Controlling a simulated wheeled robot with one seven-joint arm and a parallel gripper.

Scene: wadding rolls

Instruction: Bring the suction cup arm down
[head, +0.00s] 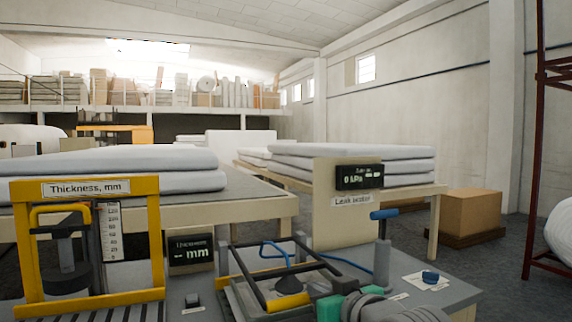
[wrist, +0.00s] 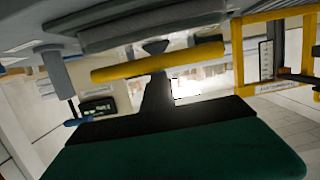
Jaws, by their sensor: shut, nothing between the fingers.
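The suction cup arm is a black bar frame (head: 262,279) with a yellow grip (head: 290,300), over a grey bed on the bench in the head view. I cannot tell how far it stands raised. My gripper (head: 331,303), with teal parts, is at the right of the grip. In the wrist view the yellow grip (wrist: 155,60) crosses in front of my black gripper fingers (wrist: 155,48), which are shut with nothing held. Whether they touch the grip is unclear. The suction cup itself is not clearly visible.
A yellow thickness gauge (head: 88,187) stands at the left. The leak tester panel (head: 345,230) reads 0 kPa. A blue-handled pump (head: 382,250) and a blue knob (head: 430,276) are at the right. A blue hose (head: 275,250) runs behind the frame. Tables with wadding stand behind.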

